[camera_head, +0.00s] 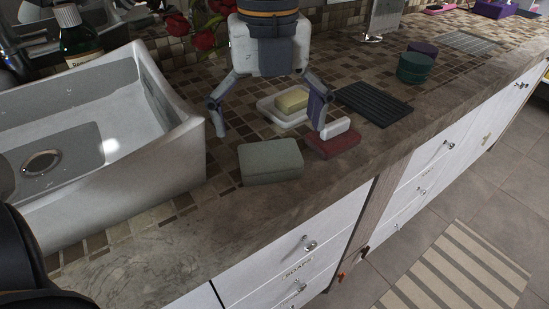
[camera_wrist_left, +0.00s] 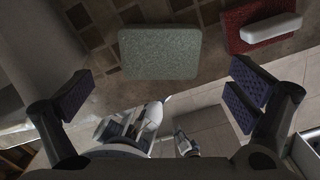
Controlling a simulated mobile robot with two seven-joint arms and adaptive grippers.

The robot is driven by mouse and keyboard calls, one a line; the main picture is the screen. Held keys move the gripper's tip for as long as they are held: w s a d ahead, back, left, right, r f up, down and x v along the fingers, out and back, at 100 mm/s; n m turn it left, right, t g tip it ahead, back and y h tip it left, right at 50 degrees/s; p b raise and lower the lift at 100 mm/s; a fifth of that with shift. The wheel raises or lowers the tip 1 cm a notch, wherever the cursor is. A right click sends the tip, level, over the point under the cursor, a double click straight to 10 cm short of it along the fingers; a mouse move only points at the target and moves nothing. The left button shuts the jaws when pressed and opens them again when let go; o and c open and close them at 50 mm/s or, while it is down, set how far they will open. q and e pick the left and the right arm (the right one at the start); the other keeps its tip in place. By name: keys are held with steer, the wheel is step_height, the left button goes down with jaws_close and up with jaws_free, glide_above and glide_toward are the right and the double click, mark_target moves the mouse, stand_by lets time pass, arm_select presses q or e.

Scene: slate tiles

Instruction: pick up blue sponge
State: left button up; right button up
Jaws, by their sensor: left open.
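A thick, rounded grey-green sponge (camera_head: 270,160) lies flat on the counter near its front edge; no clearly blue sponge shows, and this is the closest in colour. It also shows in the left wrist view (camera_wrist_left: 160,53). My left gripper (camera_head: 270,128) is open and empty, pointing down with its fingers spread wide. In the head view it appears just behind the grey-green sponge. In the left wrist view the sponge lies beyond the gap between the fingertips (camera_wrist_left: 160,96), and no finger touches it. My right gripper is not identifiable.
A red sponge (camera_head: 333,146) with a white bar (camera_head: 335,128) on it lies close to the right finger. A yellow sponge (camera_head: 292,100) sits in a white dish (camera_head: 268,112) behind. A sink (camera_head: 190,130) stands left; a black ribbed mat (camera_head: 372,103) lies right.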

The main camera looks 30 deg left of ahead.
mark_target(270, 154)
arm_select(q)
step_height(270, 154, down, 6)
steer(key=shift+r+b, duration=0.15)
steer(key=shift+b, duration=0.5)
steer(key=shift+r, duration=0.15)
arm_select(e)
steer(key=shift+s+f+g, duration=0.3)
steer(key=shift+s+f, duration=0.4)
steer(key=shift+f, duration=0.1)
arm_select(q)
steer(key=c, duration=0.7)
steer(key=shift+c, duration=0.5)
step_height(270, 154, up, 9)
steer(key=shift+r+p, duration=0.1)
steer(key=shift+p, duration=1.05)
steer(key=shift+r, duration=0.45)
arm_select(e)
steer(key=w+r+t, duration=0.1)
steer(key=w+r, duration=0.1)
steer(key=shift+w+r, duration=0.35)
steer(key=shift+r, duration=0.05)
arm_select(q)
steer(key=shift+o, duration=0.3)
